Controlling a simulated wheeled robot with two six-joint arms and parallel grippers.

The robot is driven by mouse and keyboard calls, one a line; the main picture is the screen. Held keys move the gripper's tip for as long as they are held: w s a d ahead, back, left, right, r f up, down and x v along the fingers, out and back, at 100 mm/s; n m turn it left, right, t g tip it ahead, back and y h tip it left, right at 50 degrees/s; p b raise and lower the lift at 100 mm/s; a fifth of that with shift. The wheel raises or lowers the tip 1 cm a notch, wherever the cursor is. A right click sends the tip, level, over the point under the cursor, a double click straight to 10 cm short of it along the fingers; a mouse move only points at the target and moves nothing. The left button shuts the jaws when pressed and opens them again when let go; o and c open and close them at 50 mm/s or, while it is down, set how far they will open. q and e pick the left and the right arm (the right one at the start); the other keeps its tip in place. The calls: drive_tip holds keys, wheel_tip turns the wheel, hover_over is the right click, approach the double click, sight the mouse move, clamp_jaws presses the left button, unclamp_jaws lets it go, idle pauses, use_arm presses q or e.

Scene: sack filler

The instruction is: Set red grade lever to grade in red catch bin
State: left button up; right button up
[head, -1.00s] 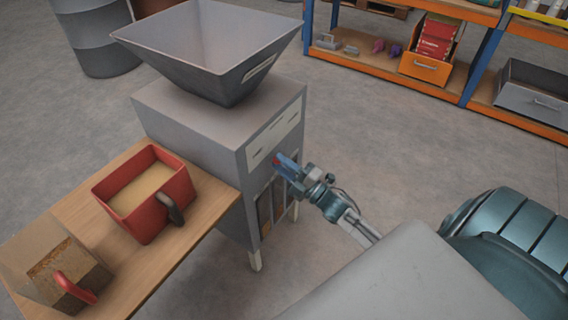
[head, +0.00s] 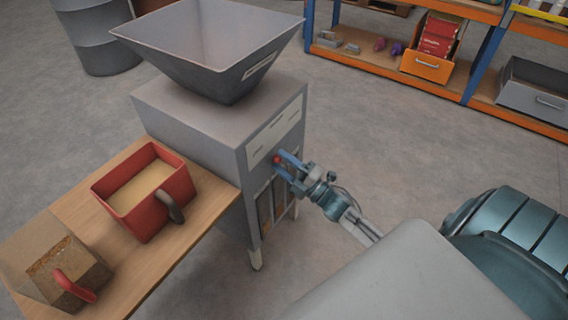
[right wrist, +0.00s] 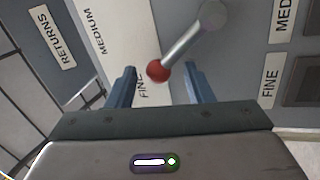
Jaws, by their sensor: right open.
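The grade lever (right wrist: 187,40) has a grey rod and a red ball knob (right wrist: 158,70). In the right wrist view the knob lies over the white label plate, beside the word FINE; MEDIUM is printed further along. In the head view the knob (head: 277,160) shows on the machine's front. My right gripper (head: 286,164) is open, its two blue fingers on either side of the knob, with gaps visible. The red catch bin (head: 183,180) stands on the wooden table and holds pale, fine-looking material. My left gripper is not in view.
The grey machine (head: 190,125) carries a large hopper (head: 215,40). A second bin (head: 85,262) with a red handle and coarse brown contents is on the table (head: 150,262). Labels RETURNS and another FINE and MEDIUM show in the right wrist view. Shelves stand at the back right.

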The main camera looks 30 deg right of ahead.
drive_tip(key=v, duration=1.1)
idle(0.4)
